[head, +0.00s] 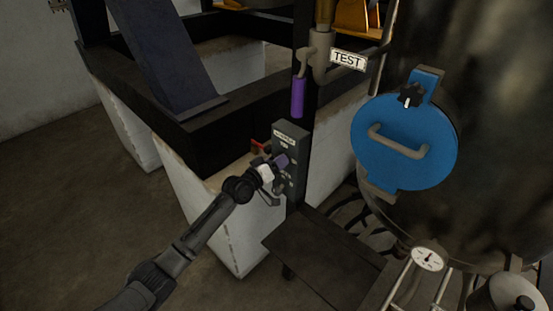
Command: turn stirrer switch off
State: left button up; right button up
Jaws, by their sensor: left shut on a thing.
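The stirrer switch box (291,143) is a narrow dark grey panel with a small pale label at its top, fixed upright on a dark post in the middle of the head view. My right gripper is not in view.
A purple-handled valve (298,97) hangs above the box beside a TEST sign (348,60). A large tank with a blue hatch (403,141) stands to the right, with a gauge (428,258) below. A dark step (322,258) lies under the box. Floor at left is clear.

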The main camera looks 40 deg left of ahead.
pick_arm(q)
jog(key=n+p, duration=0.2)
jog(key=n, duration=0.4)
jog(key=shift+d+r, duration=0.1)
jog(key=shift+r, duration=0.05)
jog(key=shift+n, duration=0.6)
jog(key=o, duration=0.9)
